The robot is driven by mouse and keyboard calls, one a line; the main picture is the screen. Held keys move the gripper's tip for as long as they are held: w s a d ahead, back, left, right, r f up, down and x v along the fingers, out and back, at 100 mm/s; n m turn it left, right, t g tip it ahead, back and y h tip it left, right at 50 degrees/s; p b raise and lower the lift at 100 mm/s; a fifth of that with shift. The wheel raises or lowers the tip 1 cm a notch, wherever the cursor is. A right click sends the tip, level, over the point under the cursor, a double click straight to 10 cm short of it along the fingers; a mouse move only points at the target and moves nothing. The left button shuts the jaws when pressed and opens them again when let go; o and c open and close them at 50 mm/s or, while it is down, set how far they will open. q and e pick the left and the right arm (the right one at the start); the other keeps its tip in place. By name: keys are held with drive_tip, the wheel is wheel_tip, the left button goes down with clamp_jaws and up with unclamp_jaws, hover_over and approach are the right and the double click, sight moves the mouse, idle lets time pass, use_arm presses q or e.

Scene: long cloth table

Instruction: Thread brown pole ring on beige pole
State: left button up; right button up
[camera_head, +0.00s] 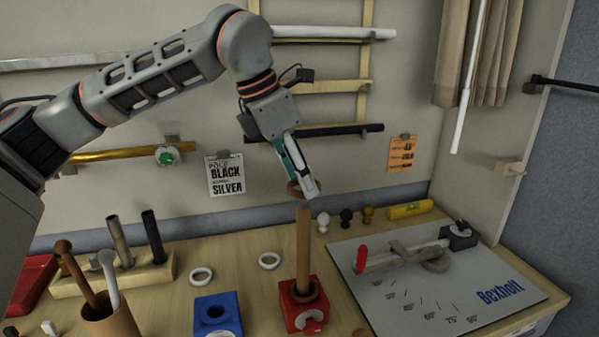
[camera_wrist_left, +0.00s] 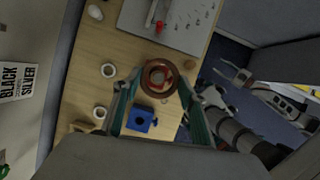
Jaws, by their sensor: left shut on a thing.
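The beige pole (camera_head: 303,236) stands upright in a red clamp block (camera_head: 305,315) on the table. My left gripper (camera_head: 304,190) is shut on a brown ring (camera_head: 293,188), right by the top of the pole. In the left wrist view the brown ring (camera_wrist_left: 158,77) lies between the fingertips of the left gripper (camera_wrist_left: 158,88). Whether the pole's tip is inside the ring I cannot tell.
A blue block (camera_head: 217,316) and two white rings (camera_head: 202,276) (camera_head: 270,261) lie left of the pole. A wooden rack (camera_head: 140,275) holds dark poles. A brown cup (camera_head: 110,322) holds rods. A bending board (camera_head: 440,285) lies to the right.

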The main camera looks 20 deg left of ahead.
sight(299, 208)
use_arm(q)
drive_tip(key=shift+f+b, duration=0.3)
drive_tip(key=shift+f, duration=0.4)
drive_tip(key=shift+f+b, duration=0.3)
drive_tip(key=shift+f, duration=0.2)
drive_tip(key=shift+f+b, duration=0.45)
drive_tip(key=shift+f, duration=0.35)
drive_tip(key=shift+f+b, duration=0.4)
drive_tip(key=shift+f, duration=0.35)
drive_tip(key=o, duration=0.9)
